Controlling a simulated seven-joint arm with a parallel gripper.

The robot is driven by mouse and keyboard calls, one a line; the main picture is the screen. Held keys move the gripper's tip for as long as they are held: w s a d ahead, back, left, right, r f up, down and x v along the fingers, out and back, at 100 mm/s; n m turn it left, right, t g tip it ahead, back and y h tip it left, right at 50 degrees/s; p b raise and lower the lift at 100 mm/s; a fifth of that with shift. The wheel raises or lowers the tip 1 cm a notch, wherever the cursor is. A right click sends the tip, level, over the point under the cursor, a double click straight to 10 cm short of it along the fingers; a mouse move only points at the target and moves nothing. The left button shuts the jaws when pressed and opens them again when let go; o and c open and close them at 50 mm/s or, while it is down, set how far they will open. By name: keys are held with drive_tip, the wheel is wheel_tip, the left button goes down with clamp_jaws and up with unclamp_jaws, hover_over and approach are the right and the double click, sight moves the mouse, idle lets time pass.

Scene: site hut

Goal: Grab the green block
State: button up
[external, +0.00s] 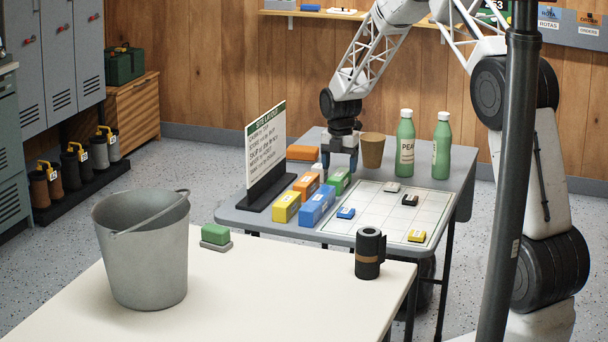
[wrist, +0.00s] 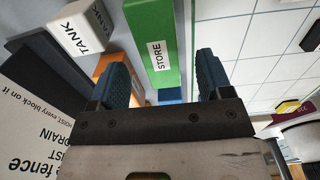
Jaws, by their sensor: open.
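The green block (external: 341,182) lies on the grey table among other coloured blocks, beside the white grid board. In the wrist view the green block (wrist: 152,35) is long, carries a "STORE" label, and reaches toward the space between my fingers. My gripper (external: 340,168) points down above the table at the green block's far end. In the wrist view my gripper (wrist: 165,75) is open, with one blue finger on each side of the block's line. Nothing is clamped. I cannot tell how far the fingertips are above the block.
Orange (external: 306,186), yellow (external: 286,207) and blue (external: 317,205) blocks lie close by. A white "TANK" block (wrist: 84,28) is left. A sign (external: 265,150) stands left; a brown cup (external: 372,150) and green bottles (external: 405,145) stand right. The grid board (external: 385,218) holds small labelled pieces.

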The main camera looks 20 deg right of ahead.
sight(340, 173)
drive_tip(key=shift+f, duration=2.6)
drive_tip(key=shift+c, duration=0.3)
drive_tip(key=c, duration=1)
